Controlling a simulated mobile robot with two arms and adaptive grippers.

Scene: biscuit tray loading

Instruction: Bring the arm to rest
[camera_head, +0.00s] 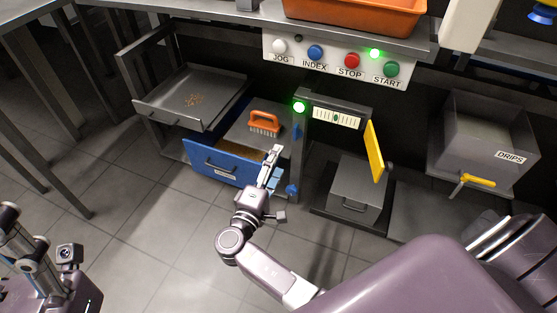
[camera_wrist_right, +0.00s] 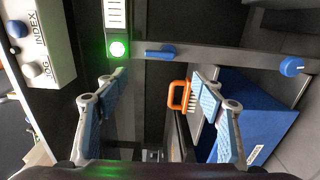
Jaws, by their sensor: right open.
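My right gripper (camera_head: 271,165) is out in front of the blue drawer, near the post with the green light in the head view. Its fingers are apart with nothing between them in the right wrist view (camera_wrist_right: 158,88). The right arm reaches in from the lower right and is bent at the elbow. Parts of my left arm show at the lower left of the head view; its fingers do not show.
An orange brush (camera_head: 264,123) rests on a grey surface above the pulled-out blue drawer (camera_head: 215,163). A grey tray (camera_head: 160,110) juts out at left. A yellow flap (camera_head: 375,150) stands open right of the gripper. A grey DRIPS bin (camera_head: 480,140) stands further right. Floor at left is clear.

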